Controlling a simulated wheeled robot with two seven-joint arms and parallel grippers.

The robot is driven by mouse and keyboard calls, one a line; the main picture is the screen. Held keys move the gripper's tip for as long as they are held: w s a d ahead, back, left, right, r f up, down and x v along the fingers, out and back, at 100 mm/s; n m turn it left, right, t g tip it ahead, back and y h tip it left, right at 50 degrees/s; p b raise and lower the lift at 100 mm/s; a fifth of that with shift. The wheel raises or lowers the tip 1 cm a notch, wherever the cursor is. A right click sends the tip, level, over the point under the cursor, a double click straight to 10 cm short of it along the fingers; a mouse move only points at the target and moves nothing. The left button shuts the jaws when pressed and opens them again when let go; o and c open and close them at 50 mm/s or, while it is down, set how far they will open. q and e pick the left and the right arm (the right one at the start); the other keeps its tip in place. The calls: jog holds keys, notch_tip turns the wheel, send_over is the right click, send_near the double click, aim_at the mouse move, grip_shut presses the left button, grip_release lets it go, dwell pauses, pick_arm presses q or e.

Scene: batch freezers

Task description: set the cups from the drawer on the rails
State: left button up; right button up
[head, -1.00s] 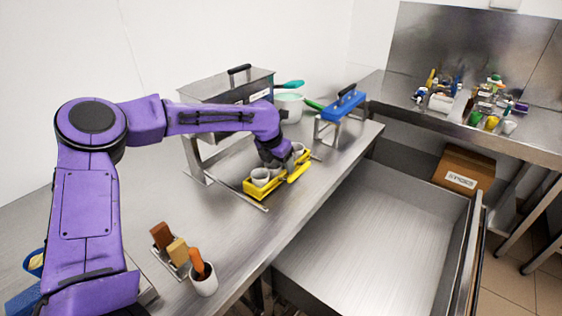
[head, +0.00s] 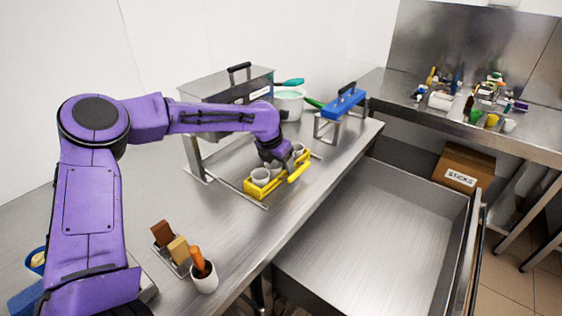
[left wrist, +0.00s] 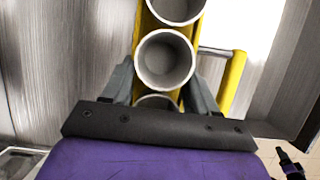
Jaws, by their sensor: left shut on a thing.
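A yellow carrier (head: 268,191) with grey-white cups (head: 260,176) in a row stands low over the steel counter. A thin steel rail (head: 250,201) shows at its near end; contact between them is unclear. My left gripper (head: 281,163) is over the carrier's middle. In the left wrist view its fingers (left wrist: 160,90) are shut on the two sides of the carrier (left wrist: 140,45). An upright cup (left wrist: 165,60) shows in front of the fingers, and another is partly hidden below the gripper. The open drawer (head: 360,235) is empty. My right gripper is out of view.
A lidded steel box (head: 225,88) and a white pot (head: 289,104) stand behind the carrier. A blue-topped stand (head: 343,103) is to its right. A cardboard box (head: 463,168) is beyond the drawer.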

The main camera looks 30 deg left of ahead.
pick_arm(q)
jog(key=o, duration=1.2)
jog(key=shift+r, duration=0.15)
jog(key=v, duration=1)
jog(key=shift+r+b, duration=0.15)
jog(key=shift+b, duration=0.2)
